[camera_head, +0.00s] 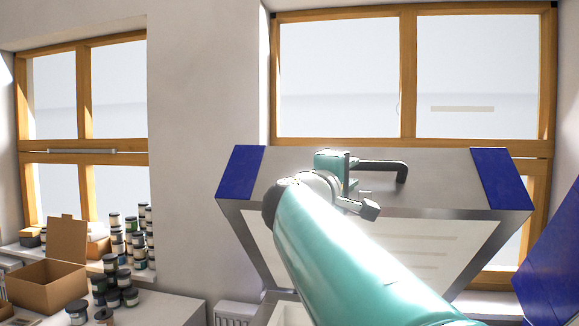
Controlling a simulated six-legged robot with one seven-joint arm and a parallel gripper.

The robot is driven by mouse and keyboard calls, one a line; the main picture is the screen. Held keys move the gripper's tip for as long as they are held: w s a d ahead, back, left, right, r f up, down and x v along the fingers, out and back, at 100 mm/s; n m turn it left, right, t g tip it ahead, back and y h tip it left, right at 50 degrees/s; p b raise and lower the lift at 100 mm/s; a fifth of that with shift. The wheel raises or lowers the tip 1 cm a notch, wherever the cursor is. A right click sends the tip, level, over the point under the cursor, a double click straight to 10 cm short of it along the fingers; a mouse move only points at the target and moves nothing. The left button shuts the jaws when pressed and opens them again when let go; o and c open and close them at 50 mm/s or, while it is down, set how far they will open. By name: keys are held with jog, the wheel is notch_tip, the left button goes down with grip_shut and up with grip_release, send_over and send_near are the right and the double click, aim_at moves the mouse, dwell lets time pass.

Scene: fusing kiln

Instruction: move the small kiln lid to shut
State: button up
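The small kiln lid (430,195) stands raised and open in front of the window, grey with blue corner panels and a pale inner face with faint grooves. A black bar handle (385,164) is on its upper edge. My gripper (360,187) is at the left end of this handle, at the end of my teal arm. Whether its fingers touch the handle or close around it cannot be told. Part of the kiln body (288,313) shows below the lid; my arm hides much of the lid's lower middle and the kiln beneath.
A large blue panel (550,265) stands close at the right edge. At the left, a worktop (165,308) bears an open cardboard box (47,287) and several small jars (118,240). A white radiator (235,314) is low between worktop and kiln. Wood-framed windows are behind.

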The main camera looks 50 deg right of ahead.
aim_at(360, 167)
jog(key=d, duration=0.5)
jog(key=d+r, duration=0.1)
jog(key=d, duration=0.1)
jog(key=shift+w+d, duration=0.2)
jog(key=shift+w, duration=0.1)
grip_shut()
